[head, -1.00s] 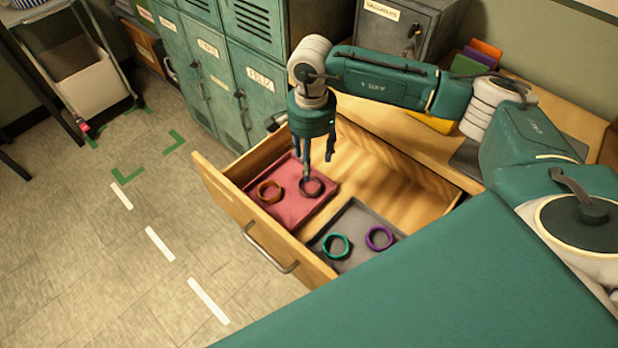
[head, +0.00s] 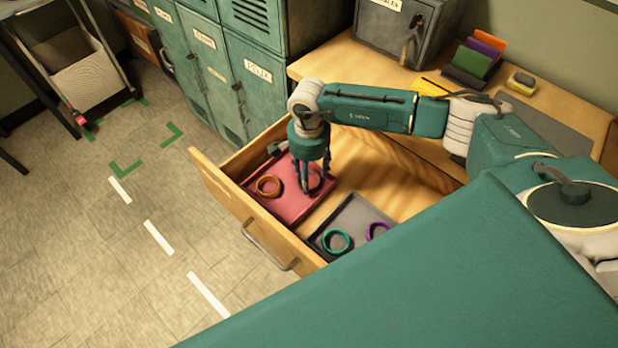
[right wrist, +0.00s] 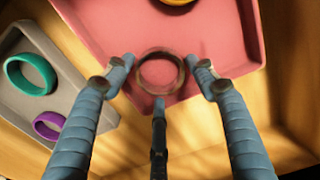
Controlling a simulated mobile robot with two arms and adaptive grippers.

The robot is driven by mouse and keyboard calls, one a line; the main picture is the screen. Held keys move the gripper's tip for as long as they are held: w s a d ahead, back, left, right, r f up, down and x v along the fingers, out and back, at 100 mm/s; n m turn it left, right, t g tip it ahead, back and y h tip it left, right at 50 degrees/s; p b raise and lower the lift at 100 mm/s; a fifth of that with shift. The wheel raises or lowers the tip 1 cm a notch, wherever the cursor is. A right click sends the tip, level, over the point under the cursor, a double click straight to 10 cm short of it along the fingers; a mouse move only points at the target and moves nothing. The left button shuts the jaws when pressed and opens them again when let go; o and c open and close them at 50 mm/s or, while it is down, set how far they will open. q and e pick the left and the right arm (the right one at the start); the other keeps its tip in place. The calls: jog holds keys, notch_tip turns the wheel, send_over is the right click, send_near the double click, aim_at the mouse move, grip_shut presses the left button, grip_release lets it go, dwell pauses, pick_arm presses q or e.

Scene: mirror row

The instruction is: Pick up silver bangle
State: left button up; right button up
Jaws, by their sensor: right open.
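The silver bangle (right wrist: 161,73) looks dark grey-brown and lies flat on a pink tray (right wrist: 205,30) inside the open drawer. In the right wrist view it sits between the fingertips of my right gripper (right wrist: 160,80), which is open around it. In the head view my right gripper (head: 312,185) reaches down over the tray and partly hides the bangle. I cannot tell whether the fingertips touch the bangle or the tray. My left gripper is not in view.
An orange bangle (head: 268,187) lies on the same tray. A grey tray (head: 353,215) beside it holds a teal bangle (head: 336,242) and a purple bangle (head: 377,231). The drawer front (head: 230,207) stands at the left. A cabinet (head: 398,35) stands on the desk behind.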

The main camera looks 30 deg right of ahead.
jog(key=shift+f, duration=0.6)
jog(key=c, duration=0.7)
jog(key=shift+r, duration=0.2)
